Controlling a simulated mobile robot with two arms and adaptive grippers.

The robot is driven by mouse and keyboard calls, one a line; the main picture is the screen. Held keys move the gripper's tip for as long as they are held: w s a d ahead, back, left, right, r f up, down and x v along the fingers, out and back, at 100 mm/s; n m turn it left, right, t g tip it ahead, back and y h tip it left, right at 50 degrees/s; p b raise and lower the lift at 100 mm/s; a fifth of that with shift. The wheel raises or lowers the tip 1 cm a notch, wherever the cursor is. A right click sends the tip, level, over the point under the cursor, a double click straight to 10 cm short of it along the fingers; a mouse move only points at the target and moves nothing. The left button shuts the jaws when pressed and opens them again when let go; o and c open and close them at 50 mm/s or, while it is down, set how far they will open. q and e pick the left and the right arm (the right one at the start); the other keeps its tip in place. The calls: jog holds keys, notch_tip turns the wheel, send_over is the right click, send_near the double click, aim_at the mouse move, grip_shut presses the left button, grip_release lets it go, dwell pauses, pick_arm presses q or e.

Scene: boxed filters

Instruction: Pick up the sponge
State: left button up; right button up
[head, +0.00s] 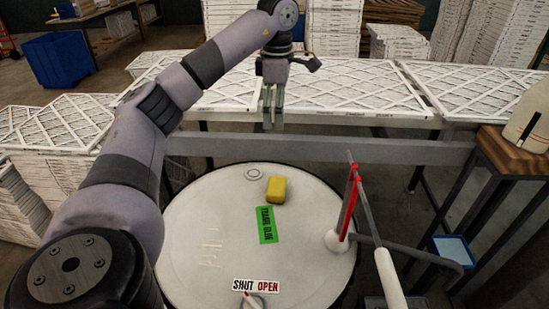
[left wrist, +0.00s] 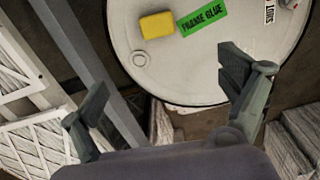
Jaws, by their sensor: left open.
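The yellow sponge (head: 276,190) lies on the white drum lid (head: 190,225), just above a green "FRAME GLUE" label (head: 266,225). In the left wrist view the sponge (left wrist: 157,25) sits beside the label, beyond my fingers. My left gripper (head: 273,108) points down above and behind the sponge, near the grey rail. In the left wrist view my left gripper (left wrist: 170,105) is open, with its fingers wide apart and nothing between them. My right gripper is not in view.
A red-and-grey pump handle (head: 350,200) stands on the lid's right side. A grey rail (head: 320,150) and a table of white filters (head: 350,90) lie behind the drum. A wooden stand (head: 515,160) holds a bottle at right. The lid around the sponge is mostly clear.

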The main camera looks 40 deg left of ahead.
pick_arm(q)
notch_tip(320, 180, down, 9)
jog(key=b, duration=1)
send_near(276, 185)
notch_tip(276, 185, down, 4)
jog(key=shift+a+f+p, duration=0.1)
jog(key=shift+a+p, duration=0.05)
jog(key=shift+p, duration=0.25)
notch_tip(276, 185, down, 6)
jog(key=shift+w+f+p, duration=0.1)
jog(key=shift+f+p, duration=0.1)
jog(key=shift+p, duration=0.25)
jog(key=c, duration=1)
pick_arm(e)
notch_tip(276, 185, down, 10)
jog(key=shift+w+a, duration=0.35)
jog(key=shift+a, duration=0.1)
pick_arm(q)
jog(key=shift+c, duration=0.2)
jog(key=shift+r, duration=0.1)
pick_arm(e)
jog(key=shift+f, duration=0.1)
